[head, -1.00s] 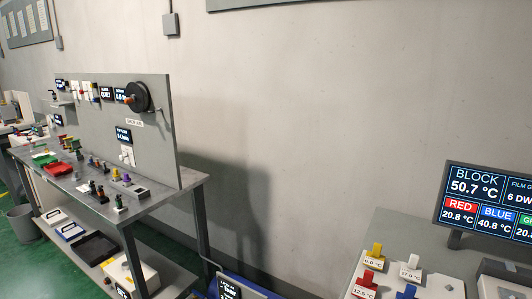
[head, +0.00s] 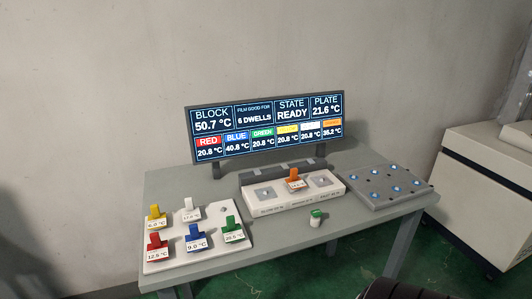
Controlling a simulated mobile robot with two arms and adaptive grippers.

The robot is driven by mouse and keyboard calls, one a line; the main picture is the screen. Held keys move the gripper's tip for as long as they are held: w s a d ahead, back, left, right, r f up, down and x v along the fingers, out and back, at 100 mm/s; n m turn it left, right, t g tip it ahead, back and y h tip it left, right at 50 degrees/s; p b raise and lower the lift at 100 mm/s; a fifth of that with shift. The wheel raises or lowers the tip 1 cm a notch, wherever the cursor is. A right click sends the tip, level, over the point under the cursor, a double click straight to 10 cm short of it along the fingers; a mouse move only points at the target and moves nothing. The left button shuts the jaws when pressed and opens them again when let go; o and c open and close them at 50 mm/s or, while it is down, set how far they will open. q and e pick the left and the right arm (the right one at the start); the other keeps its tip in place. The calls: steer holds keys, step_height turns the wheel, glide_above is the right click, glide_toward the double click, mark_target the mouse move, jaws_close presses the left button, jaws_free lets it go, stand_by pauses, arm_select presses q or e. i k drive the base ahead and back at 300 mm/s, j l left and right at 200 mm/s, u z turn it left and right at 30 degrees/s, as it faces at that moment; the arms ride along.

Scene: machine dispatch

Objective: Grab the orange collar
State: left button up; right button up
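The orange collar (head: 293,175) stands upright in the middle of a white block (head: 268,205) on the grey table. A small label on its front seems to read 14-point-something °C, too small to be sure. The block has a square metal pad on either side of the collar. Neither gripper's fingers are in view. A dark rounded part, probably of my own arm, shows at the bottom edge right of centre, well apart from the collar.
Yellow, white, red, blue and green collars sit on a white board (head: 196,259) at left. A small green-topped white piece (head: 316,218) stands before the block. A grey plate with blue dots (head: 389,185) lies right. A display (head: 266,127) stands behind. A white cabinet (head: 485,190) is farther right.

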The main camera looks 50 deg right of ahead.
mark_target(295, 183)
steer(key=z, duration=1.85)
steer(key=l+u, duration=0.25)
steer(key=u, duration=0.15)
steer(key=i+l+u, duration=0.1)
steer(key=l+u, duration=0.15)
steer(key=u, duration=0.2)
steer(key=l+u, duration=0.25)
steer(key=u, duration=0.15)
